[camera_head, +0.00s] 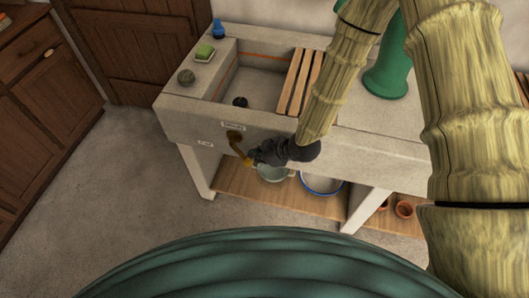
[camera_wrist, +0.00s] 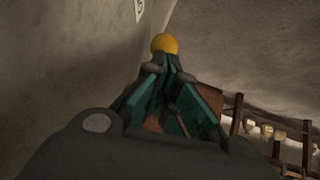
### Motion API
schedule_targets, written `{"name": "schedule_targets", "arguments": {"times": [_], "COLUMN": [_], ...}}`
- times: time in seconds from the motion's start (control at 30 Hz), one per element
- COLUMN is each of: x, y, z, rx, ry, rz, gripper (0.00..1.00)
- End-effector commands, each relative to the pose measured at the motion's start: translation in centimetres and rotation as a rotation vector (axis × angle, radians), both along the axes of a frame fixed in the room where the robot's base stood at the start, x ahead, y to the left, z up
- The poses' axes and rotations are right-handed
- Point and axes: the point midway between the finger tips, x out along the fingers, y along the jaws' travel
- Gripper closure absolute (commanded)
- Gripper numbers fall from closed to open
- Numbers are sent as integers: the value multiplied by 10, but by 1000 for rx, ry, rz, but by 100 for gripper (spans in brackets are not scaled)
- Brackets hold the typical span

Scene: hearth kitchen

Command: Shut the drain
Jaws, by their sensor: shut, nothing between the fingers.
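A stone sink (camera_head: 175,122) has a brass drain lever (camera_head: 236,146) on its front face. The lever hangs down and slants to the right, ending in a yellow knob (camera_head: 247,163). The knob also shows in the wrist view (camera_wrist: 165,43), just beyond my fingertips. My gripper (camera_head: 254,156) is shut and empty, right beside the knob; I cannot tell whether it touches it. Its fingers converge in the wrist view (camera_wrist: 170,66). Two small labels are on the sink front, one above the lever (camera_head: 233,126) and one to its left (camera_head: 205,143); their text is too small to read.
A wooden slatted rack (camera_head: 292,84) lies across the basin, which holds a dark round piece (camera_head: 240,101). Green soap (camera_head: 204,51), a blue bottle (camera_head: 218,29) and a green vase (camera_head: 387,75) stand on top. A wooden shelf (camera_head: 235,184) holds bowls below. Floor is clear at left.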

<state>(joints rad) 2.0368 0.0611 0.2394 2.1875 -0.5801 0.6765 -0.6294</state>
Motion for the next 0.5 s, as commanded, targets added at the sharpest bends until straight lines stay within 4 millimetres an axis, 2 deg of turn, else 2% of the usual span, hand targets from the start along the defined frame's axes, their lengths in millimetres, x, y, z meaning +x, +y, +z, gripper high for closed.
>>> {"name": "schedule_targets", "arguments": {"times": [0.2, 0.5], "x": [8, 13], "y": [13, 19], "z": [-16, -25], "rx": [0, 0], "ry": [0, 0], "rz": [1, 0], "gripper": [100, 100]}}
